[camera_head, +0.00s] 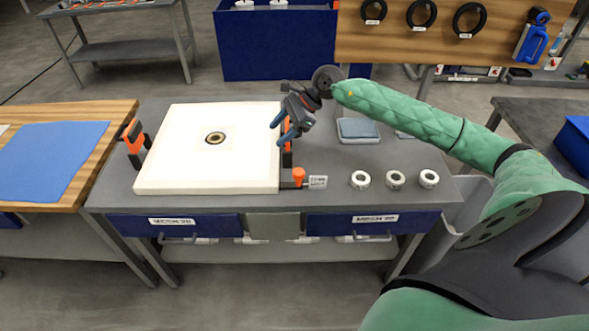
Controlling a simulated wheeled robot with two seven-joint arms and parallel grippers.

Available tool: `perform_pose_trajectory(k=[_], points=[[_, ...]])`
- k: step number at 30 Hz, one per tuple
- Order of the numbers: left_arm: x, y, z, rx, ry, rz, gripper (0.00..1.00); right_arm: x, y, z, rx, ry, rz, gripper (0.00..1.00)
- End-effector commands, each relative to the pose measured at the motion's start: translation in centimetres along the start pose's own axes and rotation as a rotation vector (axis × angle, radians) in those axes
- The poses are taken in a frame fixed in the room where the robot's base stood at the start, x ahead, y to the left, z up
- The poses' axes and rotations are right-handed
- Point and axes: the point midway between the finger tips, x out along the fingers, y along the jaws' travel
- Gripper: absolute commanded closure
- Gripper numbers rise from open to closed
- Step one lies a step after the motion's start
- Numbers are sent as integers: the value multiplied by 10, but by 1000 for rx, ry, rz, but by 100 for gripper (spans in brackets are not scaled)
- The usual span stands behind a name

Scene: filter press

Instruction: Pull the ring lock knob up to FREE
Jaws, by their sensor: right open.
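A small orange knob (298,175) stands on a dark block at the front right corner of the white square plate (180,176). I take this to be the ring lock knob. My right gripper (279,131) is open and empty, beyond the knob near the plate's right edge. Its blue fingers point to the left and down, in front of part of an orange and black clamp (287,143). My left gripper is not in view.
Another orange and black clamp (135,138) stands at the plate's left edge. The plate has a round brass-coloured port (215,138). Three white rings (395,180) sit right of the label, with a grey-blue pad (358,130) behind them. Bare grey table (335,158) lies between.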

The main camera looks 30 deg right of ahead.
Motion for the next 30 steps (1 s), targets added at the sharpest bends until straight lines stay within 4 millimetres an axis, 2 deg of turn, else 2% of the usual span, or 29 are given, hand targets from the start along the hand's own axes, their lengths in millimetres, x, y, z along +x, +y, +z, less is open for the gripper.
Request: perform_pose_trajectory(k=[3, 9, 12, 20, 30], points=[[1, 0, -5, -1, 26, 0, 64, -4, 20, -30, -102, 152, 119, 44], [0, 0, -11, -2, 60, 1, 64, -16, 48, -60, -231, 292, 302, 44], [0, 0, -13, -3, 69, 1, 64, -21, 57, -67, -283, 314, 361, 44], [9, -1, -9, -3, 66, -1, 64, -16, 58, -68, -329, 303, 370, 44], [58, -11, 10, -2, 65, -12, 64, 18, 70, -80, -327, 300, 371, 44]])
